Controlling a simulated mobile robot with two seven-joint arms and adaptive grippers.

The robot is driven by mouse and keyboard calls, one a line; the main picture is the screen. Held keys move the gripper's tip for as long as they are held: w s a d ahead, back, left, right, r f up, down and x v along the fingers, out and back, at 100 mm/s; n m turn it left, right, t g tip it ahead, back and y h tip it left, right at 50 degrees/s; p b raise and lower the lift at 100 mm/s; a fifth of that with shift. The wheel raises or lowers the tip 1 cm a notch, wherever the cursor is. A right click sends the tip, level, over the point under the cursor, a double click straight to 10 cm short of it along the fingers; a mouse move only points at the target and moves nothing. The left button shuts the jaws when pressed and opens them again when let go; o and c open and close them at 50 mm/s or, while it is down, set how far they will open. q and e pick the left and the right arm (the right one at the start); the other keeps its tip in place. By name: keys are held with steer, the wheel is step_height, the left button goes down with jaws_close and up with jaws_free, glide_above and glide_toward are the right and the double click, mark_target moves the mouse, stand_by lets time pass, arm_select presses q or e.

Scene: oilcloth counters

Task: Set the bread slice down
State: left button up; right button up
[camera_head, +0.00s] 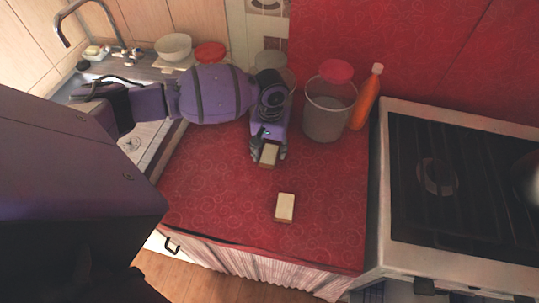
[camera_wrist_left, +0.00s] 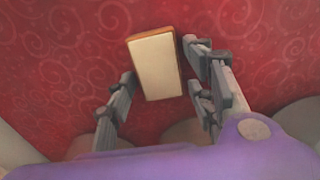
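My left gripper (camera_head: 268,152) is over the red counter (camera_head: 215,185), pointing down towards its middle. In the left wrist view the slice (camera_wrist_left: 155,65) has a pale face and a brown crust edge, with a finger of the gripper (camera_wrist_left: 158,62) at each side. My right gripper is not in view.
A grey bin (camera_head: 327,118) with a red item (camera_head: 336,71) above it and an orange bottle (camera_head: 366,97) stand behind right. The stove (camera_head: 455,185) borders the right; the sink (camera_head: 140,135), a white bowl (camera_head: 173,46) and a red bowl (camera_head: 210,52) are left. The counter's front left is clear.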

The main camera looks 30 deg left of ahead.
arm_select(q)
steer(key=c, duration=0.7)
steer(key=shift+r, duration=0.1)
